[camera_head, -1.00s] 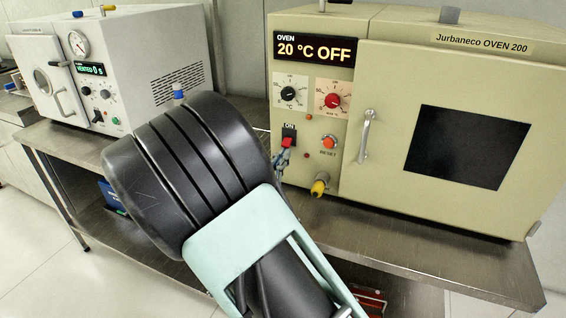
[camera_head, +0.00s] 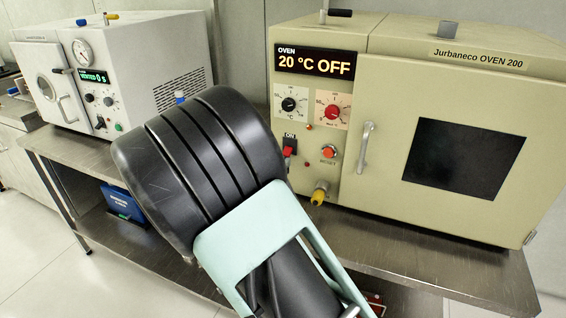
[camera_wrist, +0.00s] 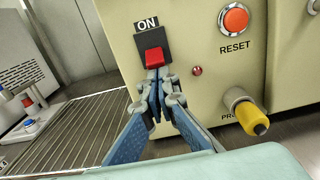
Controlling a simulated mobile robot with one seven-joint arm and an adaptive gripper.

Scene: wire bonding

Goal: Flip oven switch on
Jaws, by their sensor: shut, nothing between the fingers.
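The beige oven (camera_head: 410,60) stands on a metal bench, and its display (camera_head: 314,62) reads "20 °C OFF". Its red switch (camera_head: 289,150) sits under an "ON" label at the lower left of the control panel. In the wrist view the red switch (camera_wrist: 155,58) is on a black plate, just above my fingertips. My gripper (camera_wrist: 157,80) is shut and empty, its tips at or just below the switch's lower edge; I cannot tell whether they touch. In the head view my black arm link hides the gripper.
Right of the switch are the orange RESET button (camera_wrist: 235,20) and a yellow-tipped fitting (camera_wrist: 249,117) that juts out. The oven door handle (camera_head: 366,147) is further right. A white vacuum chamber (camera_head: 150,60) stands at the left on the bench (camera_head: 420,245).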

